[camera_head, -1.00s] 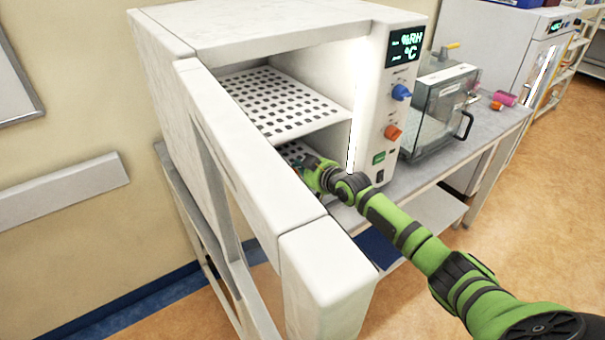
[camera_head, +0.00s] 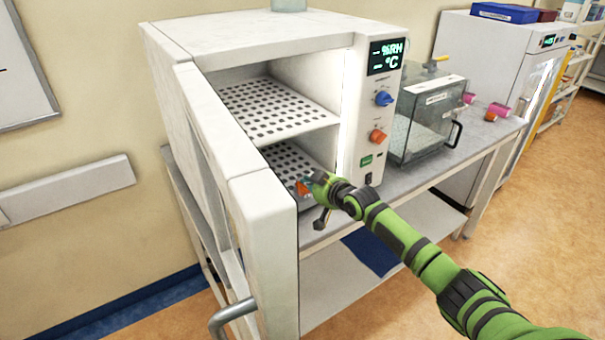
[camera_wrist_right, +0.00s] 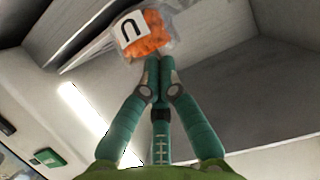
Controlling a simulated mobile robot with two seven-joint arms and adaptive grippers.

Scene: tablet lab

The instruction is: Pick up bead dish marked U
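The bead dish (camera_wrist_right: 143,35) is a small clear container with orange contents. Its white label bears a dark U-shaped mark, seen inverted in the right wrist view. My right gripper (camera_wrist_right: 160,62) has its fingers drawn together on the dish's near edge. In the head view the dish shows as a small orange patch (camera_head: 302,187) at the tip of my right gripper (camera_head: 311,183). They are at the open front of the white oven-like chamber (camera_head: 265,42), by the lower perforated shelf (camera_head: 283,160). The fingertips are small and partly hidden there. My left gripper is not in view.
The chamber door (camera_head: 262,215) stands open on the left, its handle (camera_head: 232,316) low in front. An upper perforated shelf (camera_head: 270,106) is above the gripper. A control panel (camera_head: 378,110) and a clear box (camera_head: 425,125) stand to the right. Floor space is free at right.

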